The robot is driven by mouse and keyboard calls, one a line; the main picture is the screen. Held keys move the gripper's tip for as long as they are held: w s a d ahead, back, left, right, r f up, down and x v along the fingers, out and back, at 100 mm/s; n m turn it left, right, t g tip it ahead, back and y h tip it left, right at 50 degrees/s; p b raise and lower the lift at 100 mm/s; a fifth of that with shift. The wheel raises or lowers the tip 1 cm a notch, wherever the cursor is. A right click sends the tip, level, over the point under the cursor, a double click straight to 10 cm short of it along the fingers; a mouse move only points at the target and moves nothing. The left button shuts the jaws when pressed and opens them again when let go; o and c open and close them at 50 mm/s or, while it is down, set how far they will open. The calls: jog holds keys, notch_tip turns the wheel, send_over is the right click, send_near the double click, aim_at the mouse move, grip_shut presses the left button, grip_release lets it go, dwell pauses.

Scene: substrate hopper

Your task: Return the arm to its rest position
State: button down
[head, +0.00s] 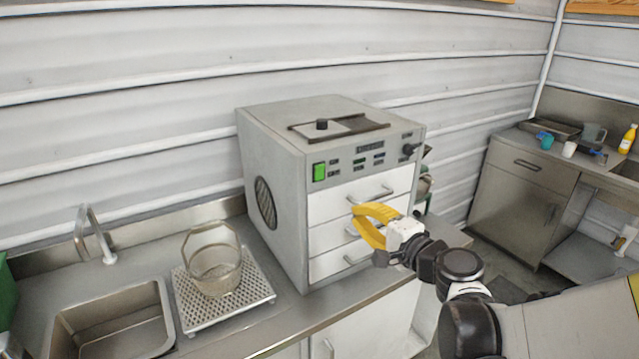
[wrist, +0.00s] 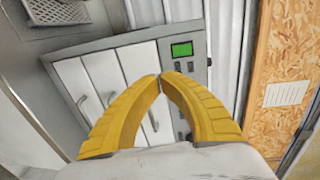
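My gripper (head: 357,212) has yellow fingers and is in front of the drawers of a grey box-shaped machine, at the right of its front in the head view. In the wrist view the two yellow fingertips (wrist: 161,78) meet, and nothing shows between them. The gripper looks shut and empty. My arm reaches in from the lower right of the head view. The machine (head: 272,150) also shows in the wrist view, turned on its side, with its green display (wrist: 182,50). Its drawers look closed. Whether the fingers touch a drawer handle is unclear.
A wire basket (head: 215,272) stands on a white perforated rack (head: 262,293) beside a sink (head: 115,320) and tap (head: 95,235). A black-knobbed lid (head: 350,127) lies on the machine. Another counter (head: 530,168) with cups and a yellow bottle (head: 628,139) is at right.

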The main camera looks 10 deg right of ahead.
jog(key=s+a+f+n+g+b, duration=0.3)
jog(key=s+a+f+n+g, duration=0.4)
jog(key=s, duration=0.3)
jog(key=s+d+f+n+g+h+b, duration=0.1)
jog(key=s+d+f+n+h, duration=0.1)
jog(key=s, duration=0.3)
jog(key=s+d+f+n+h+b, duration=0.1)
jog(key=s+d+f+n+h, duration=0.1)
jog(key=s+n, duration=0.3)
jog(key=shift+s+f+g+h+b, duration=0.3)
jog(key=shift+s+f+g+h, duration=0.15)
jog(key=shift+f+h, duration=0.2)
